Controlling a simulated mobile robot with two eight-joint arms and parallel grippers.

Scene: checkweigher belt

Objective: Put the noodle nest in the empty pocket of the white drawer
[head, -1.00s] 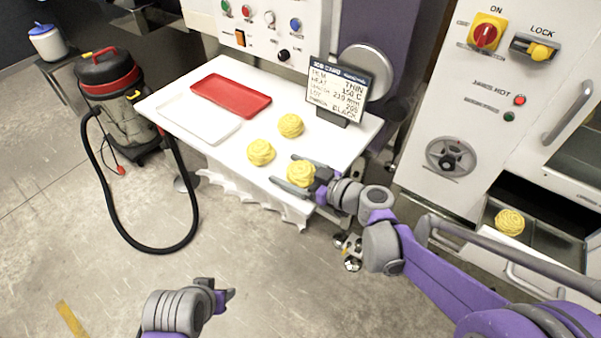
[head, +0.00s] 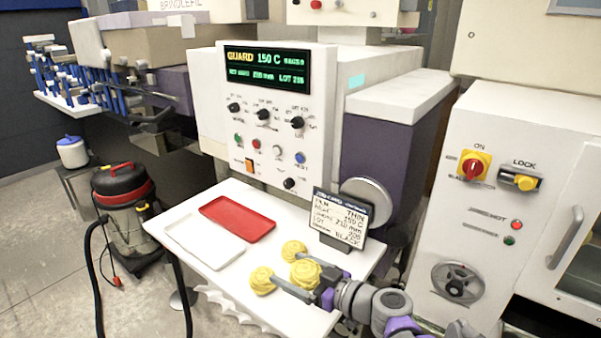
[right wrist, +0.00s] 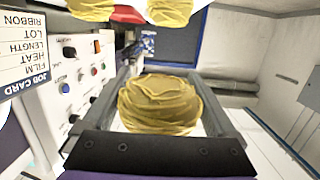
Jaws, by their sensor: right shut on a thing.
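My right gripper (head: 296,268) is shut on a yellow noodle nest (head: 306,272), with one finger on each side of it. The held nest fills the middle of the right wrist view (right wrist: 160,104). My left gripper is out of view.
A red tray (head: 238,219) and a white tray (head: 203,243) lie on the table's left part. A job card stand (head: 341,219) stands close behind the gripper. A white cabinet (head: 490,235) with knobs and a handle is at the right.

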